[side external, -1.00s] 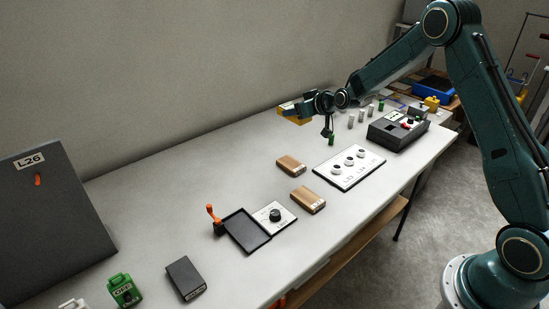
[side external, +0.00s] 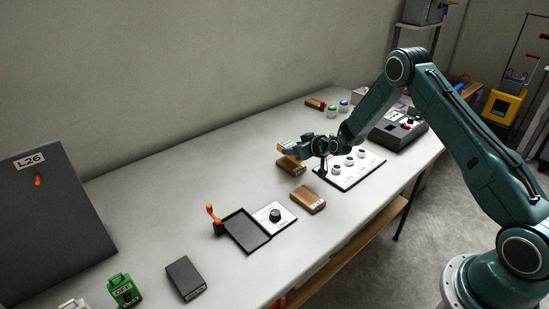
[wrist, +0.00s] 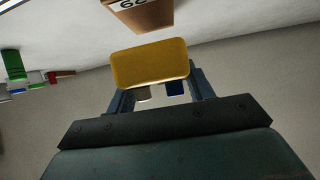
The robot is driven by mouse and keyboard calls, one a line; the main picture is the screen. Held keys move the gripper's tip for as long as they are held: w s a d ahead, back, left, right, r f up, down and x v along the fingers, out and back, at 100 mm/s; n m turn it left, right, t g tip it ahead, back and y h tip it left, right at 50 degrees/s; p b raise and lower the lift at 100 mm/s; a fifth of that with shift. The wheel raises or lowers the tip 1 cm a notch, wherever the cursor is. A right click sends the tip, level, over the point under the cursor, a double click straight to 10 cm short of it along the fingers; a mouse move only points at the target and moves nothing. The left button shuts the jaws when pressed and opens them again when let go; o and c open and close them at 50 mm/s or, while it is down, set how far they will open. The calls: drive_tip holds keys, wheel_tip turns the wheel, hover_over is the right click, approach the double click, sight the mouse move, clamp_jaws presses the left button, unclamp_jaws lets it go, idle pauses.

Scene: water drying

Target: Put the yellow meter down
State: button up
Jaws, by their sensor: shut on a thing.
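The yellow meter (side external: 287,146) is held in my gripper (side external: 301,147), above the middle of the table by the wall side. My gripper is shut on it. In the wrist view the meter (wrist: 150,63) is a plain yellow block between my two blue-grey fingers (wrist: 160,88); its face is turned away. In the side view a brown block (side external: 291,166) lies just below the meter and is partly covered by it. I cannot tell how high the meter is above the table.
A white panel with several round knobs (side external: 342,182) lies right of my gripper. Another brown block (side external: 308,200) and a black tray (side external: 243,231) lie nearer the camera. A dark box (side external: 398,131) stands at the back right. The left table middle (side external: 170,200) is bare.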

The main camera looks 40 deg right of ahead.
drive_tip(key=shift+f, duration=0.1)
drive_tip(key=shift+f, duration=1.75)
drive_tip(key=shift+f, duration=0.15)
drive_tip(key=o, duration=1.2)
drive_tip(key=shift+v, duration=6.1)
